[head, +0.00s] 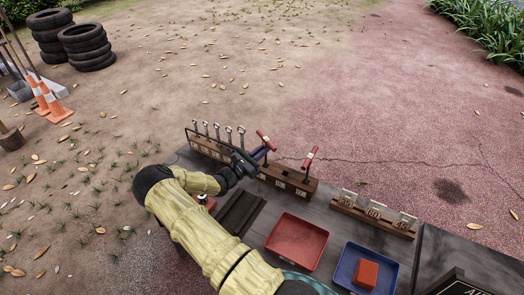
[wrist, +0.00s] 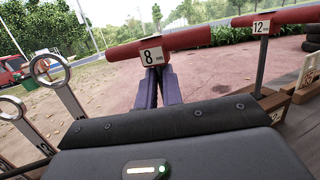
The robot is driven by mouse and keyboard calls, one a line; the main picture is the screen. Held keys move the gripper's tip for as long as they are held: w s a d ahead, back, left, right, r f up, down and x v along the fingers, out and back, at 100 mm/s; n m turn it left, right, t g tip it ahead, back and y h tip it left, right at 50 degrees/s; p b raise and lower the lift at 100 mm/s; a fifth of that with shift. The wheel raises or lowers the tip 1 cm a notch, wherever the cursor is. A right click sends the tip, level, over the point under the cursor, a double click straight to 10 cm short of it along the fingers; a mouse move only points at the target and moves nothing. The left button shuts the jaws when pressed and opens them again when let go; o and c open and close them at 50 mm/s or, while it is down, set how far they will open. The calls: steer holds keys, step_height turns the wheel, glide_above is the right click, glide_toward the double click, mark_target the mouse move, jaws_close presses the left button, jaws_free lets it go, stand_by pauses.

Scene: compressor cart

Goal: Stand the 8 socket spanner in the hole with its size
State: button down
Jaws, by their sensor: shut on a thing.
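The 8 socket spanner (head: 266,140) has a red T-handle; its label reads "8 mm" in the wrist view (wrist: 185,42). My gripper (head: 261,152) is shut on it just below the handle, with the purple fingers (wrist: 160,86) under the label. The handle lies across the view, and the lower shaft is hidden by the gripper. The gripper is over the long wooden rack (head: 297,184). A second red T-handled spanner (head: 309,158), labelled "12 mm" in the wrist view (wrist: 262,26), stands upright at the rack's right end. The size marks on the rack front are too small to read.
Several ring spanners (head: 217,130) stand in the rack's left part, close to my gripper. A wooden strip with numbered plates (head: 375,212) lies to the right. A red tray (head: 297,240) and a blue tray with a red block (head: 366,273) are nearer on the dark top.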

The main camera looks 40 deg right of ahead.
steer(key=shift+f, duration=0.1)
steer(key=c, duration=1.5)
jaws_free()
steer(key=shift+s, duration=0.1)
steer(key=shift+a+f, duration=0.1)
steer(key=b+v, duration=0.2)
steer(key=v, duration=1.5)
steer(key=shift+a, duration=0.2)
steer(key=shift+d+r, duration=0.1)
steer(key=shift+r, duration=0.1)
